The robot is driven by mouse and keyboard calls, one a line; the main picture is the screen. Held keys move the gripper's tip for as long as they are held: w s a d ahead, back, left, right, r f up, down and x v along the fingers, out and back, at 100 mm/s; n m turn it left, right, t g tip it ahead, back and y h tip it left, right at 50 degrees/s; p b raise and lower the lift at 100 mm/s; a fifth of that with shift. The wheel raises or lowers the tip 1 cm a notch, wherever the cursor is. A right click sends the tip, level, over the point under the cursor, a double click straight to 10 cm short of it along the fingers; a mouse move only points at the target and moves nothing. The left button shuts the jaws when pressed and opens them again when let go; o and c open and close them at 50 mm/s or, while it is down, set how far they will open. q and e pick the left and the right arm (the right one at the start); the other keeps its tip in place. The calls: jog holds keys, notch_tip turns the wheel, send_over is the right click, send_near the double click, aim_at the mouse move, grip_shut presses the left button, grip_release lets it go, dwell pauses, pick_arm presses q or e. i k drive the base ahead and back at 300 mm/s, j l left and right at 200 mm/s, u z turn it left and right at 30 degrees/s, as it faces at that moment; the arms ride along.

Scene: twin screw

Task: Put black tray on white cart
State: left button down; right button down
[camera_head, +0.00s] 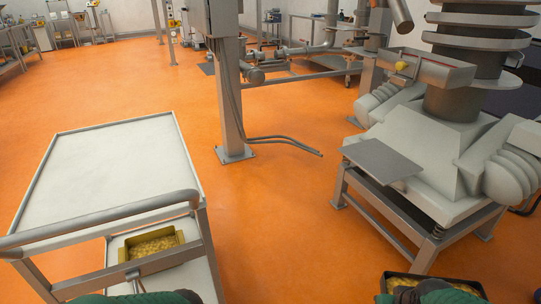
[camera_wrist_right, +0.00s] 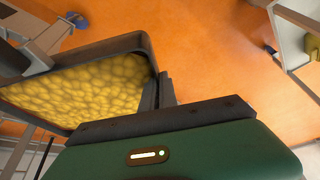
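The white cart (camera_head: 120,168) stands at the left of the head view, its top shelf bare. The black tray (camera_head: 388,280), filled with yellow pieces, is at the bottom right of the head view. It fills the upper left of the right wrist view (camera_wrist_right: 146,62), with its wall between my right gripper's dark fingers (camera_wrist_right: 160,92). My right gripper looks shut on this wall, and orange floor shows beyond the tray. My left gripper (camera_head: 135,277) is at the bottom left, by the cart's handle; its fingers are too small and cut off to read.
A yellowish tray (camera_head: 151,244) of similar pieces sits on the cart's lower shelf, beneath the grey handle (camera_head: 100,219). A grey post (camera_head: 230,110) with cables on the floor stands right of the cart. A large machine (camera_head: 430,135) stands at right. Orange floor between them is clear.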

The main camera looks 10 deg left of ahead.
aim_at(130, 154)
jog(key=i+l+u, duration=0.15)
jog(key=u, duration=0.25)
jog(key=i+l+u, duration=0.25)
jog(key=u, duration=0.15)
jog(key=i+l+u, duration=0.1)
jog(key=l+u, duration=0.2)
jog(key=u, duration=0.15)
jog(key=i+l+u, duration=0.1)
jog(key=l+u, duration=0.7)
jog(key=i+j, duration=0.05)
jog(key=j, duration=0.05)
